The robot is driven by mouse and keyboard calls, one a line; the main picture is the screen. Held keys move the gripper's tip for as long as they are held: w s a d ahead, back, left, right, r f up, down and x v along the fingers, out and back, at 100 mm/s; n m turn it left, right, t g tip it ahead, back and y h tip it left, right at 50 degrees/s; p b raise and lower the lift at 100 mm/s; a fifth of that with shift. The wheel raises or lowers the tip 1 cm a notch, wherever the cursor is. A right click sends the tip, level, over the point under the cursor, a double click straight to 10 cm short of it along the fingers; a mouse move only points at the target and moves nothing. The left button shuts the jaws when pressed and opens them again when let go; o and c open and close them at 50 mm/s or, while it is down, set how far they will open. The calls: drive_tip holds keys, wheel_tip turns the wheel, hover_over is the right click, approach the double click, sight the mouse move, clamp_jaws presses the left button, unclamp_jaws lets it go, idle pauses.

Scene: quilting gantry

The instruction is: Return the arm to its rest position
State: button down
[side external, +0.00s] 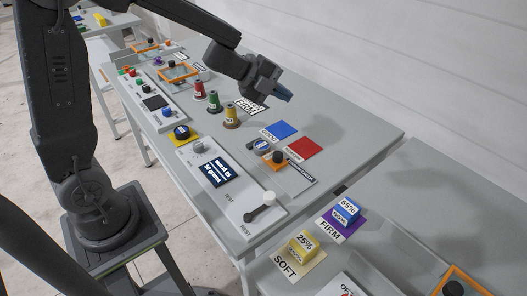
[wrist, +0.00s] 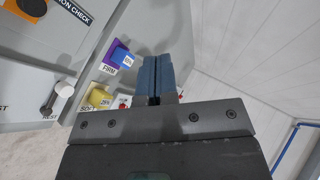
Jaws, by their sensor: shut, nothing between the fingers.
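My gripper (side external: 285,95) hangs above the grey table (side external: 365,133) in the side external view, near its far side, and touches nothing that I can see. In the wrist view its two blue-grey fingers (wrist: 156,75) lie close together, shut and empty. My dark arm reaches in from the upper left, with its base on a stand at the left.
Below stand red (side external: 199,90), green (side external: 214,101) and yellow (side external: 231,116) spools. Blue (side external: 281,130) and red (side external: 300,148) squares lie on the table. A blue block (side external: 346,209) sits on a purple FIRM pad and a yellow block (side external: 303,245) on a SOFT pad. A lever (side external: 262,206) stands at the front.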

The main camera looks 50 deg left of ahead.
drive_tip(key=s+a+r+n+t+y, duration=0.2)
drive_tip(key=s+a+r+n+y, duration=0.2)
drive_tip(key=s+r+n+y, duration=0.8)
drive_tip(key=s+d+f+n+g+h, duration=0.3)
drive_tip(key=s+n, duration=0.2)
drive_tip(key=s, duration=0.1)
drive_tip(key=s+d+f+n+g+h, duration=0.2)
drive_tip(key=s+d+f+n+h, duration=0.1)
drive_tip(key=s+n, duration=0.2)
drive_tip(key=shift+s+d+f+g, duration=0.25)
drive_tip(key=shift+s+g, duration=0.15)
drive_tip(key=shift+s, duration=0.75)
drive_tip(key=shift+r, duration=0.1)
